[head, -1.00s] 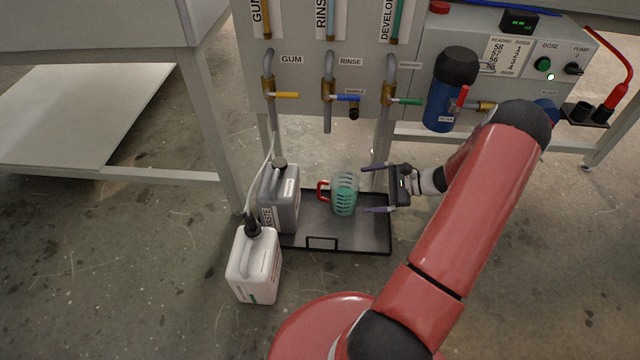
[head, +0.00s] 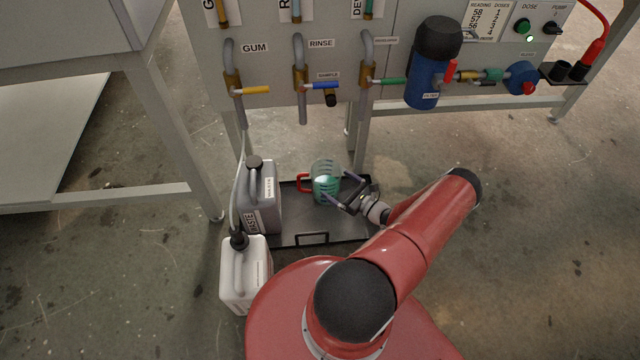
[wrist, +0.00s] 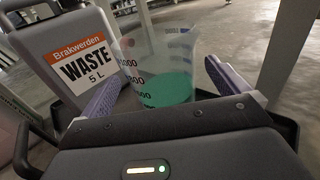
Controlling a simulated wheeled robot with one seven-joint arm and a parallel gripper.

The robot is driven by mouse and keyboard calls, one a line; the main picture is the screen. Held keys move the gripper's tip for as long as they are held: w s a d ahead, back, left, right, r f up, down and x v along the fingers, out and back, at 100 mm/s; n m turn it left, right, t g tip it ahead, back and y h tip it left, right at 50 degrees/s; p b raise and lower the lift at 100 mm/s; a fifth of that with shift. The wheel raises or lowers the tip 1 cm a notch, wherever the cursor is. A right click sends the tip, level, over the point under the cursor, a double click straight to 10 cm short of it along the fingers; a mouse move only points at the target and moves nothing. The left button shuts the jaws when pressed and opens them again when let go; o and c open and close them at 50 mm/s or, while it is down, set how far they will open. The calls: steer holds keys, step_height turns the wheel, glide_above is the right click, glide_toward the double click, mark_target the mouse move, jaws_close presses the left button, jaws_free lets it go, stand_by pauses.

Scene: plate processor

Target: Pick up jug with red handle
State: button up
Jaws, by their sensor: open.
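The jug (head: 325,186) is clear with dark graduation marks, green liquid inside and a red handle (head: 304,183) on its left side. It stands upright on the black tray (head: 285,237). My gripper (head: 333,196) is open, with its fingers on either side of the jug. In the wrist view the jug (wrist: 158,68) stands between the two purple-grey finger pads (wrist: 168,92), and its lower part is hidden by the gripper body. I cannot tell whether the pads touch it.
A grey waste canister (head: 260,200) stands on the tray, close to the jug's left. A white canister (head: 244,275) stands on the floor at front left. The processor panel with taps (head: 300,85) is above and behind. A table leg (head: 180,150) is at left.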

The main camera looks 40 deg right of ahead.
mark_target(316, 169)
steer(key=x, duration=0.4)
steer(key=shift+w+a+r, duration=0.1)
steer(key=shift+w, duration=0.3)
steer(key=shift+c, duration=0.4)
steer(key=c, duration=1)
steer(key=shift+c, duration=0.2)
steer(key=shift+r, duration=0.25)
